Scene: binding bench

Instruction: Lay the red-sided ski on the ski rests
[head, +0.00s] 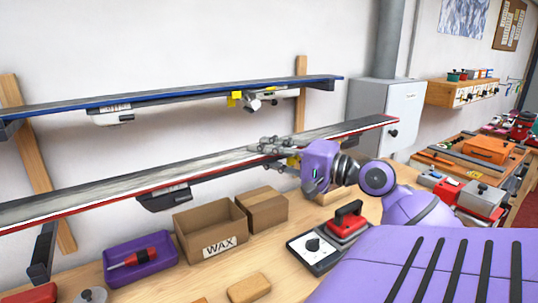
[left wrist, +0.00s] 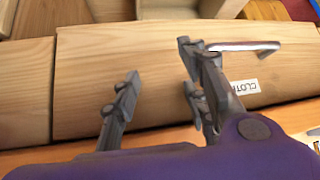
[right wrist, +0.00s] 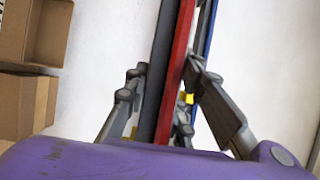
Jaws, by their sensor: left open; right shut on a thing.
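The red-sided ski (head: 110,196) runs from the left edge to the right in the head view, grey on top, tilted up to the right. My right gripper (head: 275,148) is shut on it near its middle. In the right wrist view the red edge (right wrist: 176,75) passes between the gripper's fingers (right wrist: 165,105). A dark bracket (head: 43,255) on the left wooden upright shows below the ski, apart from it in the picture; I cannot tell whether it is a ski rest. My left gripper (left wrist: 158,80) is open and empty above a wooden surface, outside the head view.
A blue-sided ski (head: 180,93) lies on upper brackets above. The bench below holds a purple tray (head: 140,258), a WAX box (head: 210,232), a smaller carton (head: 262,208) and a red-topped device (head: 345,220). A grey cabinet (head: 395,105) stands close behind the ski's right end.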

